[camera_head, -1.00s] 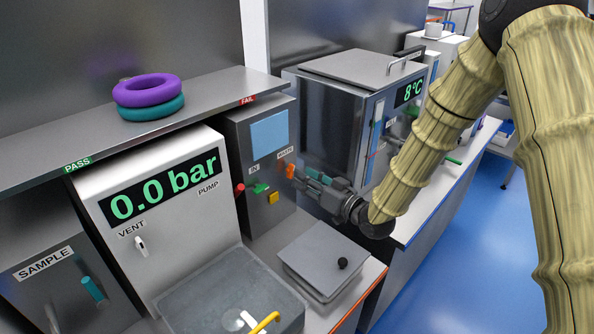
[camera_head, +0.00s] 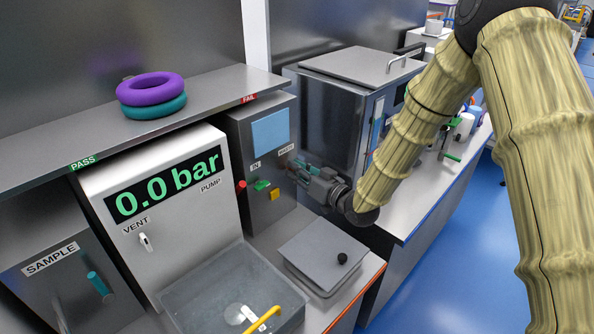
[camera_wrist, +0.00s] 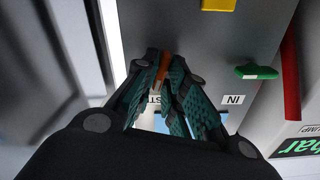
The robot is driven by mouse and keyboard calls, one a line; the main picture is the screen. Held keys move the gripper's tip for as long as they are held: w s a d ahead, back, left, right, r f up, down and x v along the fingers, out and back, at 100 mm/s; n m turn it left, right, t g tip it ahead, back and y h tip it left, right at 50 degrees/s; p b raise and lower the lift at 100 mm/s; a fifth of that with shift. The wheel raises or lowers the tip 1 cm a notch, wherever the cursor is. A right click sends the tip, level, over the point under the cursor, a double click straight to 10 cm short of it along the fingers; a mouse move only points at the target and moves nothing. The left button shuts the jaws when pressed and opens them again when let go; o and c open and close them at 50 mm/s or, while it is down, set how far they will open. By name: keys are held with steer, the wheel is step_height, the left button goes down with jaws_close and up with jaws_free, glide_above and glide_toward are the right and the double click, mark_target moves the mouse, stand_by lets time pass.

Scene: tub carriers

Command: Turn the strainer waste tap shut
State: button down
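The strainer box (camera_head: 240,127) is a grey cabinet with a blue panel and labels for IN and WASTE. Its orange waste tap handle (camera_wrist: 165,66) shows between my fingertips in the wrist view; in the head view my gripper mostly hides it. My gripper (camera_head: 292,165) is at the waste tap, with teal finger pads close together on both sides of the handle. It looks shut on it in the wrist view (camera_wrist: 165,72). The green IN tap (camera_head: 262,185) sits to the left of my gripper in the head view.
A red knob (camera_head: 240,185) and a yellow block (camera_head: 275,194) are on the same front. The display cabinet (camera_head: 170,175) reads 0.0 bar. Below are an open basin (camera_head: 180,290) and a lidded box (camera_head: 322,252). A steel bath (camera_head: 335,100) stands behind my arm.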

steer(key=shift+d+m, duration=0.1)
steer(key=shift+m, duration=0.7)
steer(key=shift+w+d+f+m+b, duration=0.1)
steer(key=shift+m+b, duration=0.95)
steer(key=shift+m, duration=2.15)
steer(key=shift+w+d+m+b, duration=0.1)
steer(key=shift+m+b, duration=0.9)
steer(key=shift+m, duration=2.2)
steer(key=shift+a, duration=0.1)
steer(key=c, duration=1.5)
jaws_free()
steer(key=shift+s, duration=0.1)
